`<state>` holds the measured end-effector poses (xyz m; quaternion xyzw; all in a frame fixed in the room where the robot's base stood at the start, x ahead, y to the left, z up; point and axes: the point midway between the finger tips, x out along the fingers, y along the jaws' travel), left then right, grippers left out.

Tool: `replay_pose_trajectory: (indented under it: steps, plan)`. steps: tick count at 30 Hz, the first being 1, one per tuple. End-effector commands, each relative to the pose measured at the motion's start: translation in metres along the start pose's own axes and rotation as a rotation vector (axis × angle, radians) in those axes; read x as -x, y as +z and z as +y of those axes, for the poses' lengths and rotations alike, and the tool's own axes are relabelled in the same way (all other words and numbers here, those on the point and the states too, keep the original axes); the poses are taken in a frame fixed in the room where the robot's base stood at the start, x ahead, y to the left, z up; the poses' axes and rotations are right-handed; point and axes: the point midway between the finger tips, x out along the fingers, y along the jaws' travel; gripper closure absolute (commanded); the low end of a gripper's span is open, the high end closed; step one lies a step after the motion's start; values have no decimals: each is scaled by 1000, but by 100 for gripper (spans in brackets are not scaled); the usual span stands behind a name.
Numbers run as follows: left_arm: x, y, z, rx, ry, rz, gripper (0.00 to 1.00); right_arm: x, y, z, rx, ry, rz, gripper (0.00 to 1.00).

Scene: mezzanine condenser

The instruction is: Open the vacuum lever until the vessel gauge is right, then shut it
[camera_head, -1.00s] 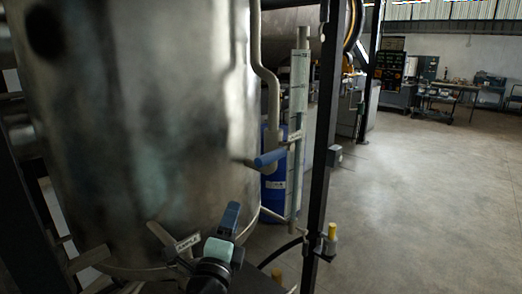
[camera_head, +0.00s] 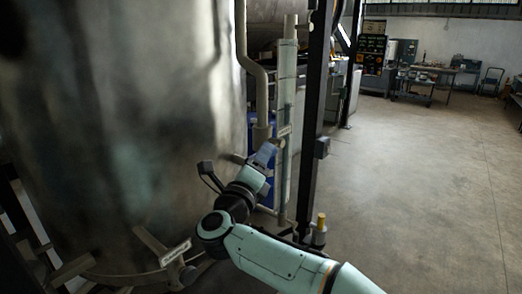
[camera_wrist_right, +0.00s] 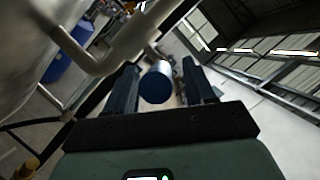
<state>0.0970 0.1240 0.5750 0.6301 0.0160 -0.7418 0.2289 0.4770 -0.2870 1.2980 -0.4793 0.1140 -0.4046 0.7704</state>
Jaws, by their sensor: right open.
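The blue lever handle (camera_wrist_right: 157,84) shows end-on in the right wrist view, between the two fingers of my right gripper (camera_wrist_right: 160,85). The fingers are open with a gap on both sides of it. In the head view, my right gripper (camera_head: 264,155) is at the lever beside the pipe and covers most of the handle. The large metal vessel (camera_head: 120,110) fills the left. A tall upright sight tube (camera_head: 286,90) stands right of the pipe; its reading is too small to tell. My left gripper is not in view.
A dark upright post (camera_head: 315,110) stands just right of the tube. A labelled lower valve (camera_head: 175,252) sticks out at the vessel's base. A blue drum (camera_head: 262,190) is partly hidden behind my gripper. Open floor (camera_head: 420,190) lies to the right.

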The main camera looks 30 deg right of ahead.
Motion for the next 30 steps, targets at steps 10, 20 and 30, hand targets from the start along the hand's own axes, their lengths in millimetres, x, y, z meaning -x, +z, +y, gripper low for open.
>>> replay_pose_trajectory:
  steps: [10,20,30]
  plan:
    - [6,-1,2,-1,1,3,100,-16,0,1,1,0,-1,46]
    - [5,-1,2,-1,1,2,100,-16,0,1,1,0,-1,100]
    - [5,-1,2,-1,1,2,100,-21,4,8,11,-16,-14,100]
